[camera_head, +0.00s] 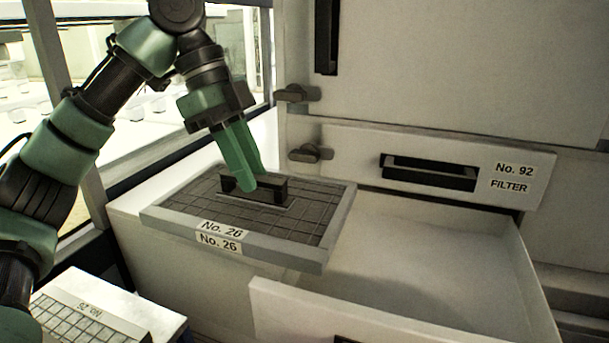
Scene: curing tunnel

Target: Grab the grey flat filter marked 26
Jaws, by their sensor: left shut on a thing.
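The grey flat filter (315,225) carries two labels reading "No. 26" on its front edge. It is a framed square with a dark mesh and a black handle (270,187) standing up in its middle. It lies level at the top left of an open white drawer, over the white surface there; I cannot tell whether it touches what is under it. My left gripper (250,183) points down from above with its green fingers at the handle, and is shut on it. The fingers hide part of the handle. My right gripper is not in view.
The open drawer (430,270) looks empty on the right. Behind it is a white panel (355,150) marked "No. 92 FILTER" with a dark slot, and dark latches (310,153) beside it. Another labelled gridded item (85,318) lies at the lower left. A window frame stands at the left.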

